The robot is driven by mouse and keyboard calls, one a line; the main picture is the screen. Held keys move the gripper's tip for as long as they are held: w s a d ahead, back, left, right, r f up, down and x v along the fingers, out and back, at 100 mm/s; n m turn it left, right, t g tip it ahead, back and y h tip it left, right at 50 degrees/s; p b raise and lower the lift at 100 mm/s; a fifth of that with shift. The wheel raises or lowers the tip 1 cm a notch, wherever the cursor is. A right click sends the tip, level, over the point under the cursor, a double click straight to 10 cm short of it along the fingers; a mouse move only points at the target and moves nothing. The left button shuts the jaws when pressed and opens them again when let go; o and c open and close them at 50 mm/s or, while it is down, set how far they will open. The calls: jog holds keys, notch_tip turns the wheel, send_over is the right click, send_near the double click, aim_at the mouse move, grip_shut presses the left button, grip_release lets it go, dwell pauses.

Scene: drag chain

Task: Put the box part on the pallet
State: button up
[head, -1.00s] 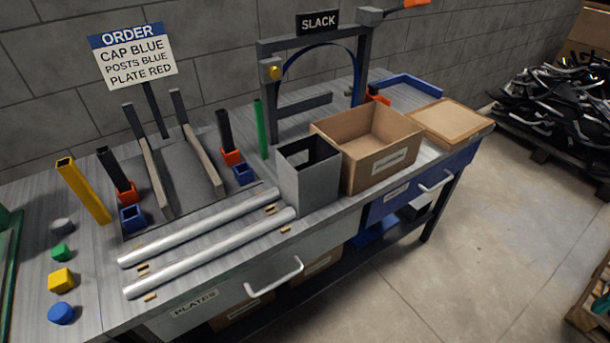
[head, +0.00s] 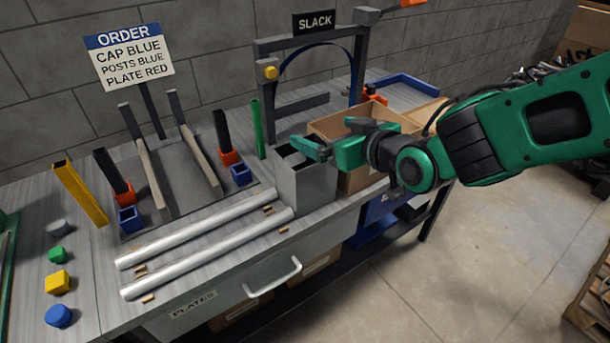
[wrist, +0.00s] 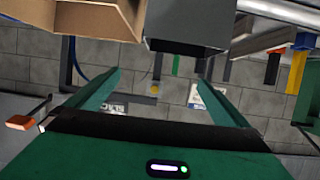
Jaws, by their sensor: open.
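An open-topped grey metal box (head: 303,190) stands upright near the bench's front edge, beside the cardboard box; I take it for the box part. It also shows at the top of the wrist view (wrist: 188,30), where the view looks upside down. My gripper (head: 318,149) reaches in from the right, over or in front of the grey box's top in the head view. In the wrist view its two fingers (wrist: 160,85) are spread, with nothing between them. Contact with the box cannot be told. Part of a wooden pallet (head: 590,305) shows on the floor at the lower right.
A cardboard box (head: 360,180) stands right of the grey box, partly behind my arm. Two silver tubes (head: 205,232) lie to the left. A SLACK frame (head: 267,95) stands behind. Another pallet with black parts is at the back right. The floor between is clear.

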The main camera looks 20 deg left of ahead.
jog(key=s+a, duration=0.1)
jog(key=a, duration=0.1)
jog(key=y, duration=0.1)
send_near(296, 152)
jog(key=shift+w+a+f+n, duration=0.2)
jog(key=shift+w+a+n, duration=0.1)
jog(key=shift+w+a, duration=0.25)
jog(key=shift+x, duration=3.7)
